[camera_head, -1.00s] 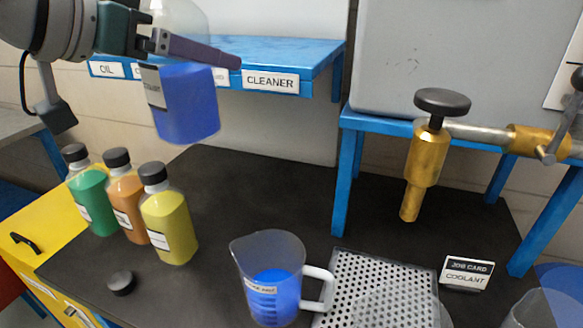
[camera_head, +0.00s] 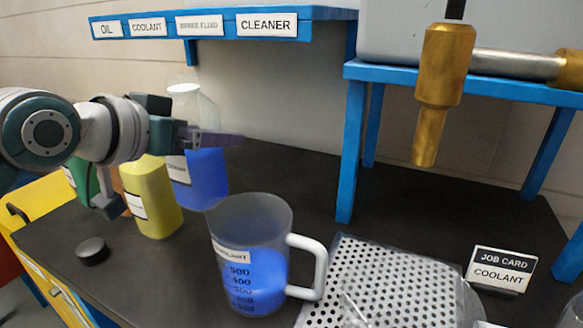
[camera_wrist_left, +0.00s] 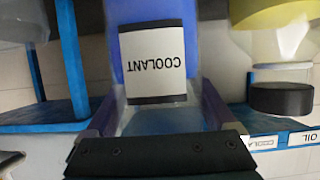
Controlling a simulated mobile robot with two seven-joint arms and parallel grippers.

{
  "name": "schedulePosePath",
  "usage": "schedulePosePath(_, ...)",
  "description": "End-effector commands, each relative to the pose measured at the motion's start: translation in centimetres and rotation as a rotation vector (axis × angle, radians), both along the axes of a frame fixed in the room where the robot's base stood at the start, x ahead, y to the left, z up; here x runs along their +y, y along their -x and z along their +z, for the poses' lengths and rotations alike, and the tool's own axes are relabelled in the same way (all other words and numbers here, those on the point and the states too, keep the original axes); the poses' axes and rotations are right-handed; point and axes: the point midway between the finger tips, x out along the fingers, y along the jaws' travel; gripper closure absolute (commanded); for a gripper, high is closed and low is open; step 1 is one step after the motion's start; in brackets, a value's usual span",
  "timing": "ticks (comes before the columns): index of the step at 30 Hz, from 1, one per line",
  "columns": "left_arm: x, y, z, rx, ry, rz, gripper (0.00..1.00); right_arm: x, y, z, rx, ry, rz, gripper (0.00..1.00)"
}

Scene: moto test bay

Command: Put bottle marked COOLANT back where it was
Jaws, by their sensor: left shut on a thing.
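The bottle marked COOLANT (camera_head: 207,175) holds blue liquid and stands about upright, with no cap on its neck. My left gripper (camera_head: 212,138) is shut around it. In the left wrist view its COOLANT label (camera_wrist_left: 153,62) is upside down between the fingers. Whether its base touches the bench is unclear. The blue shelf (camera_head: 325,13) carries the labels OIL, COOLANT (camera_head: 148,27), one blurred one ending in FLUID, and CLEANER. A loose black cap (camera_head: 92,251) lies on the bench. My right gripper is not in view.
A yellow-liquid bottle (camera_head: 153,200) stands left of the held bottle, with a green one (camera_head: 80,175) and an orange one partly hidden by my arm. A jug with blue liquid (camera_head: 252,280) is close at front right. The dark bench (camera_head: 300,180) is clear behind it.

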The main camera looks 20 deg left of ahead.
Motion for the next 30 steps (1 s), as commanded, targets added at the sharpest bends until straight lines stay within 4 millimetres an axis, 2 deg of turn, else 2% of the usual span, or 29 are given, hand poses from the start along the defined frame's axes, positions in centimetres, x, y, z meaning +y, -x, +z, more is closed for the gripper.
schedulePosePath(1, 0.0, 0.0, -1.4, 0.0, 0.002, 0.001, 1.0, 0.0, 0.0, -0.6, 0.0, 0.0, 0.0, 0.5)
schedulePosePath(3, 0.0, 0.0, -2.5, -0.001, 0.001, 0.001, 1.0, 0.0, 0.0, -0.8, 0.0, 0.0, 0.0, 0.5)
schedulePosePath(10, 0.0, -0.1, -4.3, -0.003, 0.001, 0.0, 1.0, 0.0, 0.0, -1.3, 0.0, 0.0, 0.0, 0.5)
schedulePosePath(18, 0.0, 0.0, -8.0, -0.003, 0.0, 0.001, 1.0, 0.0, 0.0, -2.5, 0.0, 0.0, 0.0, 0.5)
schedulePosePath(30, 0.0, -0.1, -8.3, -0.005, 0.0, 0.0, 1.0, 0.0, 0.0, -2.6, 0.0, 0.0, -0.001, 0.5)
